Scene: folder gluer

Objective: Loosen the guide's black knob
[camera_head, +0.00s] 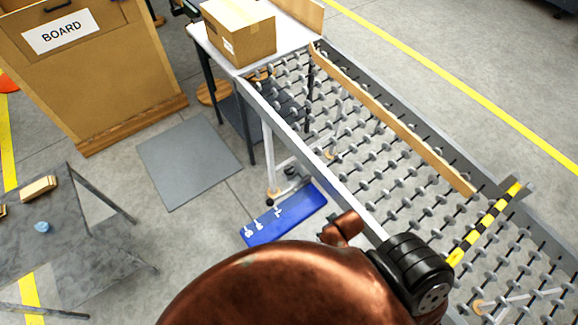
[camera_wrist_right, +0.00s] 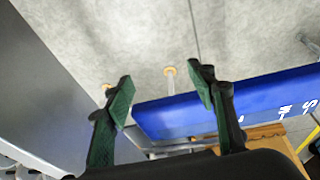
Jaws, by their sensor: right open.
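The long wooden rail (camera_head: 395,115), which looks like the guide, lies along the roller conveyor (camera_head: 355,150) in the head view. A black-and-yellow striped bar (camera_head: 485,224) crosses the conveyor near the rail's near end. I cannot make out a black knob in either view; my copper-coloured right arm covers the bottom centre of the head view. My right gripper (camera_wrist_right: 160,88) shows in the wrist view with its two green-padded fingers spread apart and nothing between them. A blue panel (camera_wrist_right: 175,118) shows behind and beside the fingers. My left gripper is not in view.
The blue panel with white marks or parts (camera_head: 285,215) is low beside the conveyor. A cardboard box (camera_head: 240,30) stands on the table at the conveyor's far end. A grey mat (camera_head: 188,160) lies on open floor. A dark table (camera_head: 60,225) is at left.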

